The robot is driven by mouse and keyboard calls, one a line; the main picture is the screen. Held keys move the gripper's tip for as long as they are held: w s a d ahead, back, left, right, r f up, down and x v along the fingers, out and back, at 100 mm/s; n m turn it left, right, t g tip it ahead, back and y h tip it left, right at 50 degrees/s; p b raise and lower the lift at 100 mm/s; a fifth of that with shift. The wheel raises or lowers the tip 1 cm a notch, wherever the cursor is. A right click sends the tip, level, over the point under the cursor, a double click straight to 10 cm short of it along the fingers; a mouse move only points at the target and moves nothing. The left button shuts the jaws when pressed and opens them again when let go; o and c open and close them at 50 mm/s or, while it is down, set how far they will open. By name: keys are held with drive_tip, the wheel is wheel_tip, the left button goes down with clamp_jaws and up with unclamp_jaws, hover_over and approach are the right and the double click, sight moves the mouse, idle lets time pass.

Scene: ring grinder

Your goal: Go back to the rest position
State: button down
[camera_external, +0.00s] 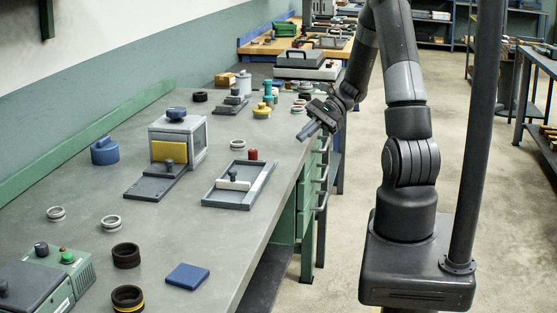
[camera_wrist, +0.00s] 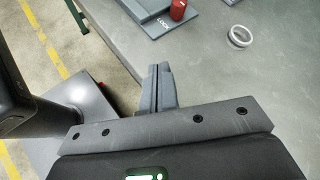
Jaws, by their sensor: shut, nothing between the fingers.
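My gripper (camera_external: 309,131) is raised near the right edge of the long grey workbench (camera_external: 235,265), apart from every object. In the wrist view its two fingers (camera_wrist: 159,72) are together and empty, over the bench edge. The arm is bent over from its base on the right. A grey tray (camera_external: 240,186) with a white bar and a red knob (camera_external: 253,155) lies on the bench to the left of the gripper. Part of this tray, with the red knob (camera_wrist: 178,10), shows at the top of the wrist view.
A green machine (camera_external: 50,280) is at the front left. Open floor lies right of the bench.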

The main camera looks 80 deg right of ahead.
drive_tip(key=s+a+r+n+g+h, duration=0.1)
drive_tip(key=a+r+n+h, duration=0.2)
drive_tip(key=a+r+n, duration=0.3)
drive_tip(key=s+a+r+n+g+h, duration=0.1)
drive_tip(key=a+r+n, duration=0.4)
drive_tip(key=a, duration=0.8)
drive_tip(key=s+a+r+n+h, duration=0.3)
drive_tip(key=a+r+n, duration=0.3)
drive_tip(key=a+n, duration=0.3)
drive_tip(key=shift+s+a+r+n+g+h, duration=0.2)
drive_tip(key=shift+s+r+n+g+h, duration=0.15)
drive_tip(key=shift+n+h, duration=0.6)
